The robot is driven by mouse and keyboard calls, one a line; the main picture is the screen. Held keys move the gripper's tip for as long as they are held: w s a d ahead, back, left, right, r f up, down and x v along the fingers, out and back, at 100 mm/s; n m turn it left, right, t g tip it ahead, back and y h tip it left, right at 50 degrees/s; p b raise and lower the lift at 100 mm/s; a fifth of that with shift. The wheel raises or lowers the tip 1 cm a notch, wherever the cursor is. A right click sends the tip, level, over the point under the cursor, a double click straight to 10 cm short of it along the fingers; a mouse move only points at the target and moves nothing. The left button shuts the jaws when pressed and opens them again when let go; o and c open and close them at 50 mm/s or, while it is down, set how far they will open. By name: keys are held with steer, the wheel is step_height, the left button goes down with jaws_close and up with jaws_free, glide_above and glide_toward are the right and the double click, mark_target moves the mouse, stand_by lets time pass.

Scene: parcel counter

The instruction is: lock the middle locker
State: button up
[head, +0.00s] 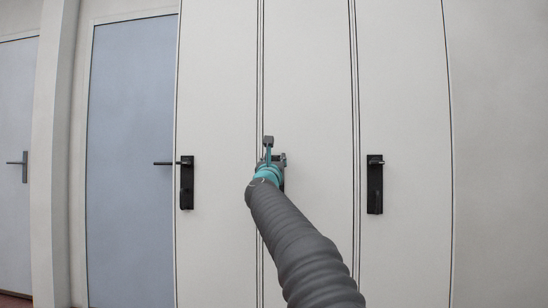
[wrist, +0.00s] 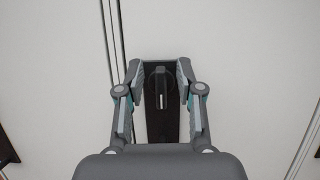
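The middle locker (head: 310,80) is a tall, pale, closed door panel between two dark vertical seams. In the wrist view its black lock plate (wrist: 155,132) stands upright on the pale door (wrist: 230,60), with a dark turn knob (wrist: 161,94) near its top; the knob looks upright. My gripper (wrist: 160,68) is open, with one finger on each side of the knob and visible gaps between. Whether the fingertips touch the plate or door I cannot tell. In the head view my gripper (head: 269,150) and arm hide most of the plate.
A left locker carries a black lock plate (head: 187,184), and a right locker carries another (head: 375,185). A blue-grey door (head: 130,150) with a lever handle (head: 163,163) is at left, and another door (head: 15,120) is farther left. The locker fronts are otherwise flat and clear.

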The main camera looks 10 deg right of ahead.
steer(key=shift+w, duration=0.15)
jaws_close()
